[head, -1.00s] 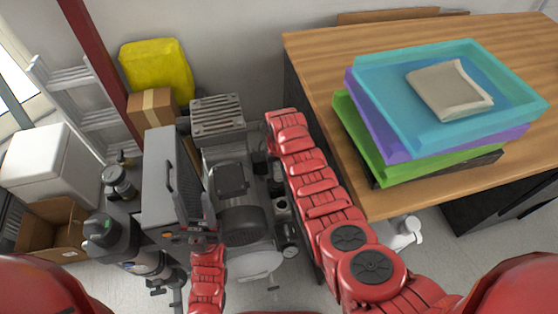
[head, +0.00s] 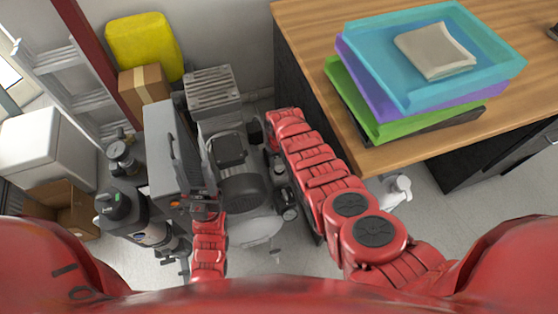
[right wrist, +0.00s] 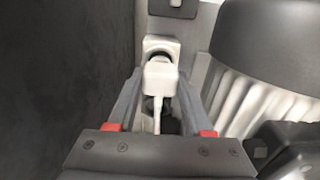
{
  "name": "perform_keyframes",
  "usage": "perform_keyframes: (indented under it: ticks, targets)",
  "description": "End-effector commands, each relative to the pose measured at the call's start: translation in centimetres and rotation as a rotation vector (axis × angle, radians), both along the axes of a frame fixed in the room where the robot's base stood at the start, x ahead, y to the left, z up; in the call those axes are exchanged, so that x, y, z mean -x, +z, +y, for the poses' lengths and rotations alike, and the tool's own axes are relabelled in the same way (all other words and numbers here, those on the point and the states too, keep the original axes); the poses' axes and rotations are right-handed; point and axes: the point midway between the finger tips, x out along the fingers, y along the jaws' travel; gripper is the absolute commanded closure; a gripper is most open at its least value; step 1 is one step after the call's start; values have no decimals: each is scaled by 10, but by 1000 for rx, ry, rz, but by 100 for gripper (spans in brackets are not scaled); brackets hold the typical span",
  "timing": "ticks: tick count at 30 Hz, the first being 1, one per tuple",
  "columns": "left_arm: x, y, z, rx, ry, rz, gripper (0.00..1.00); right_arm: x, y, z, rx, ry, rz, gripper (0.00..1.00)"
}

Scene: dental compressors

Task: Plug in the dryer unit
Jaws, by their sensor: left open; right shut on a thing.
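In the right wrist view my right gripper (right wrist: 160,84) is shut on a white plug (right wrist: 160,72), with a white cable (right wrist: 157,115) running back between the fingers. A white socket (right wrist: 161,46) lies straight ahead of the plug. The plug overlaps its near edge; I cannot tell whether it is inserted. In the head view a tall grey box with a handle (head: 163,150), perhaps the dryer unit, stands left of the compressor (head: 240,190). My left gripper (head: 202,202) is open at the box's lower front. My right gripper's tips are hidden in the head view behind my right arm.
A wooden desk (head: 310,50) with stacked trays (head: 400,90) stands right of my right arm. Dark bottles (head: 120,205), a cardboard box (head: 145,90), a yellow container (head: 145,45) and a ladder (head: 70,70) crowd the left. The space around the compressor is tight.

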Motion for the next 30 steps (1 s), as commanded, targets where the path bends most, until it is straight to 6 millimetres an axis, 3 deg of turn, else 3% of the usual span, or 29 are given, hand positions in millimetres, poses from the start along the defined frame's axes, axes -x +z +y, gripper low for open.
perform_keyframes:
  ticks: [30]
  targets:
    - [0,-19,0,0,0,0,50,0,-19,0,-1,0,-1,100]
